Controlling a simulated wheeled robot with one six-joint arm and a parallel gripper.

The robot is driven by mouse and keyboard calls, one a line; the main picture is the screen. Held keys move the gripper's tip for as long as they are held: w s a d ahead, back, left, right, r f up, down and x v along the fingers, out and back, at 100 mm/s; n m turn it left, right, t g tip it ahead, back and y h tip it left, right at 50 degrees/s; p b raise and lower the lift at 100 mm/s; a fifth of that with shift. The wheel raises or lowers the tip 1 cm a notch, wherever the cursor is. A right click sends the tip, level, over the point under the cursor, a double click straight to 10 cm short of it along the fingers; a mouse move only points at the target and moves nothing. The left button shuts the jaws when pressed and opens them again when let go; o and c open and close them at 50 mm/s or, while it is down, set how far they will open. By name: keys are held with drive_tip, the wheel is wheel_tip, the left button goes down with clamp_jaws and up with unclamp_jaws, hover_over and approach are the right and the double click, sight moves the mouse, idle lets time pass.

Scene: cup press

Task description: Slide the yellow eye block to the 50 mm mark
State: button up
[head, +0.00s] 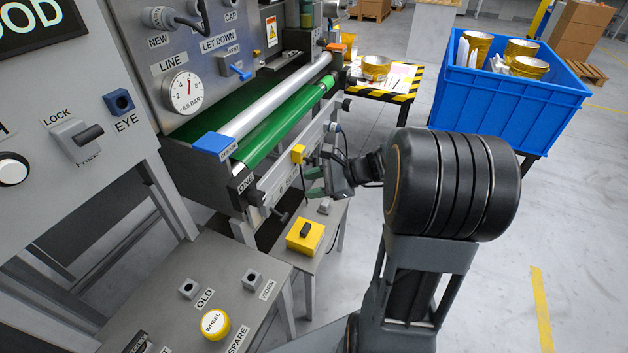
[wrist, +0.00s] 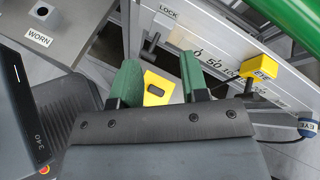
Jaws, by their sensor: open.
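The yellow eye block (wrist: 262,67) sits on the pale scale rail (wrist: 187,24) in the wrist view, right of the printed 50; its exact reading is too small to tell. In the head view the eye block (head: 298,153) is on the front of the machine, below the green roller. My gripper (head: 314,183) is just below and right of it there, apart from it. In the wrist view my gripper (wrist: 160,78) has two green fingers spread with nothing held between them. The block lies to the right of the fingers. A black knob (wrist: 151,43) stands beside the LOCK label.
A yellow box (head: 305,236) on a small stand is below the gripper. The green roller (head: 285,122) runs above the rail. A blue connector marked EYE (wrist: 307,127) is near the rail's right. A blue bin (head: 510,95) stands at the back right.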

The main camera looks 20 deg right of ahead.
sight(315, 161)
drive_tip(key=w+d+f+m+t+h+b, duration=0.1)
drive_tip(key=w+d+f+m+t+b, duration=0.3)
drive_tip(key=d, duration=0.3)
drive_tip(key=w+d+f+m+t+b, duration=0.1)
drive_tip(key=d+f+m+t+b, duration=0.1)
drive_tip(key=d+f+m+t, duration=0.35)
drive_tip(key=shift+m+g+h, duration=0.25)
drive_tip(key=shift+m+h, duration=0.15)
drive_tip(key=shift+m, duration=0.25)
drive_tip(key=x, duration=0.4)
drive_tip(key=d+r+b+x, duration=0.1)
drive_tip(key=x, duration=0.3)
drive_tip(key=w+b+x, duration=0.1)
drive_tip(key=x, duration=0.3)
drive_tip(key=shift+w+d+r, duration=0.2)
drive_tip(key=shift+w+r, duration=0.1)
drive_tip(key=shift+w, duration=0.1)
clamp_jaws()
drive_tip(key=shift+s, duration=0.1)
